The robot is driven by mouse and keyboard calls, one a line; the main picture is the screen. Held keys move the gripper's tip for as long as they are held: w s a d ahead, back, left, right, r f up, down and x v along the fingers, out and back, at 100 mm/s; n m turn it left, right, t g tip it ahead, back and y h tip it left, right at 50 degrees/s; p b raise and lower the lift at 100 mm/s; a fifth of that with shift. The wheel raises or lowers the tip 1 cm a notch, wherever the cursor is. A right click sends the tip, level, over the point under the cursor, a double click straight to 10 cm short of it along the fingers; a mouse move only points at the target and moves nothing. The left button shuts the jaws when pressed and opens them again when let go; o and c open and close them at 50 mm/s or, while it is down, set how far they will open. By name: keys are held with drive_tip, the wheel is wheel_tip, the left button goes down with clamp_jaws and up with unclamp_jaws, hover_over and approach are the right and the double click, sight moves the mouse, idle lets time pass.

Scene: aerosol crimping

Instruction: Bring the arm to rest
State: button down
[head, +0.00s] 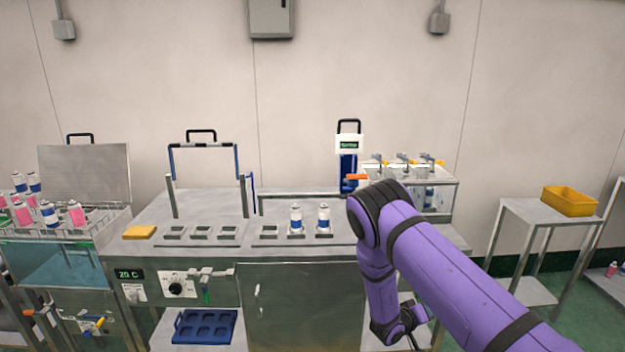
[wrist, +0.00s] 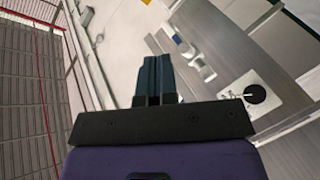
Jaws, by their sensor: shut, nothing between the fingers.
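My purple arm (head: 430,260) reaches in from the lower right of the head view and bends down in front of the bench's right part. Its wrist end is low, beside the steel cabinet front, and the fingertips are not clearly seen there. In the wrist view my gripper (wrist: 152,60) shows as two dark fingers side by side, closed together with nothing between them. The fingers point into open space, apart from any object.
Two white-blue cans (head: 323,217) stand on the steel bench (head: 270,205). A water bath (head: 60,262) with several pink and blue cans is at left. A blue tray (head: 205,327) lies on a low shelf. A yellow bin (head: 570,201) sits on the right-hand table.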

drive_tip(key=w+a+r+m+y, duration=0.1)
drive_tip(key=w+a+r+y, duration=0.15)
drive_tip(key=r, duration=0.45)
drive_tip(key=w+a+r+y, duration=0.1)
drive_tip(key=r+y, duration=0.2)
drive_tip(key=r, duration=0.4)
drive_tip(key=w+a+r+m+y, duration=0.1)
drive_tip(key=w+a+r+y, duration=0.15)
drive_tip(key=r, duration=0.45)
drive_tip(key=s+a+r+n+t+y, duration=0.1)
drive_tip(key=s+r+y, duration=0.25)
drive_tip(key=r, duration=0.55)
drive_tip(key=s+a+r+y, duration=0.2)
drive_tip(key=s+r, duration=0.3)
drive_tip(key=r, duration=0.4)
drive_tip(key=s+r+n+g+y, duration=0.2)
drive_tip(key=s+r, duration=1)
drive_tip(key=s, duration=0.4)
drive_tip(key=s+d+h, duration=0.1)
drive_tip(key=s+d, duration=0.1)
drive_tip(key=s, duration=0.8)
drive_tip(key=s+d+r+g+h, duration=0.1)
drive_tip(key=s+d, duration=0.1)
drive_tip(key=s, duration=0.9)
drive_tip(key=shift+d+r+g, duration=0.2)
drive_tip(key=shift+g, duration=0.1)
drive_tip(key=shift+w, duration=0.1)
